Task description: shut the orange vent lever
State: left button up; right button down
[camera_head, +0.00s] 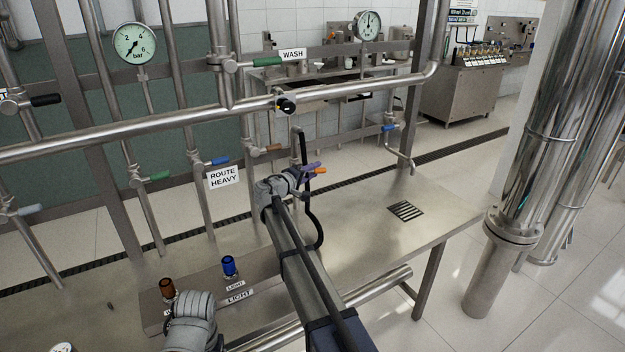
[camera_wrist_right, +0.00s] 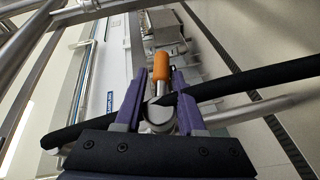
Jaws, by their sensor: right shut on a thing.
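The orange vent lever (camera_wrist_right: 161,66) stands up between the two purple fingers of my right gripper (camera_wrist_right: 158,98) in the wrist view. In the head view the lever's orange end (camera_head: 320,171) shows just beside the purple fingers of my right gripper (camera_head: 308,172), at the upright pipe above the steel table. The valve body is mostly hidden by my wrist. My left gripper is not visible.
A black hose runs close by my right gripper. Other levers are near: brown (camera_head: 266,149), blue (camera_head: 217,160) and green (camera_head: 157,176). A long horizontal pipe (camera_head: 190,117) crosses above. The steel table (camera_head: 440,205) is bare to the right, apart from a drain grate (camera_head: 405,210).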

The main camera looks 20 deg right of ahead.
jog(key=shift+s+f+t+h+b, duration=0.15)
jog(key=shift+t+h+b, duration=0.25)
jog(key=shift+h+b, duration=0.5)
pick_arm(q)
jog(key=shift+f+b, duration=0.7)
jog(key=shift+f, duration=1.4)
pick_arm(e)
jog(key=shift+r+n, duration=0.35)
jog(key=shift+n, duration=0.05)
jog(key=shift+r+t, duration=0.1)
jog(key=shift+t, duration=0.2)
jog(key=c, duration=0.7)
grip_release()
jog(key=shift+c, duration=0.2)
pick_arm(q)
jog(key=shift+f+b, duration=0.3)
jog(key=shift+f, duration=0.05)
pick_arm(e)
jog(key=v, duration=0.7)
jog(key=shift+a, duration=0.35)
jog(key=shift+s, duration=0.1)
